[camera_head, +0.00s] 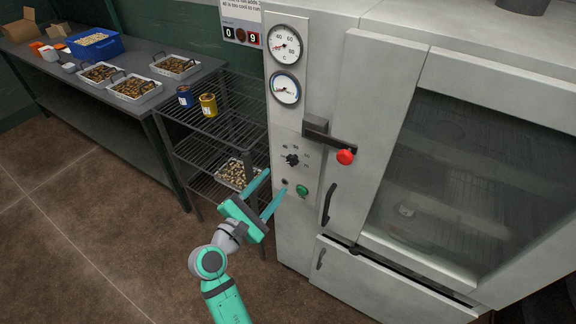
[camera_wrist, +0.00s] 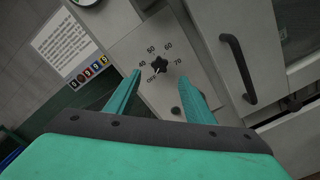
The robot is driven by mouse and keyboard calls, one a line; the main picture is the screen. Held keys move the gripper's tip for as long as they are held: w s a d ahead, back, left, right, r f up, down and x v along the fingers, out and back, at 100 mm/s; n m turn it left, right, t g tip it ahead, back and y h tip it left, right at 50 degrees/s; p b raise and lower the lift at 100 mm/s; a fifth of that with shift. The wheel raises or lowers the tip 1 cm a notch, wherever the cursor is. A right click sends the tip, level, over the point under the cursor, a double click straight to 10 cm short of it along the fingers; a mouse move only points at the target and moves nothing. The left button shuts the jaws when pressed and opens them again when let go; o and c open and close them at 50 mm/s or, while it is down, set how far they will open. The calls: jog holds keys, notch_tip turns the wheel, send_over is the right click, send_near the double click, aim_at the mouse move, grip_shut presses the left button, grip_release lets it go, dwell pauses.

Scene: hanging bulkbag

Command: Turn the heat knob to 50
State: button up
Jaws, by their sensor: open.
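The heat knob (camera_head: 292,160) is a small black knob on the grey panel of the oven, below two round gauges. In the wrist view the knob (camera_wrist: 160,66) is star-shaped, with a dial marked OFF, 40, 50, 60 and 70 around it. A light mark on it seems to point toward OFF. My gripper (camera_head: 268,190) is open and empty, in front of the panel, below and left of the knob. In the wrist view its two teal fingers (camera_wrist: 158,84) stand apart below the knob, not touching it.
A black latch with a red ball end (camera_head: 345,157) sticks out right of the knob. A green button (camera_head: 302,191) is below it, and a black door handle (camera_head: 329,203) is nearby. A wire rack (camera_head: 225,120) with tins and a tray stands left of the oven.

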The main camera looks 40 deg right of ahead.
aim_at(291, 162)
jog(key=x, duration=0.9)
jog(key=shift+w+d, duration=0.15)
jog(key=shift+d, duration=0.15)
jog(key=shift+c, duration=0.2)
jog(key=c, duration=1)
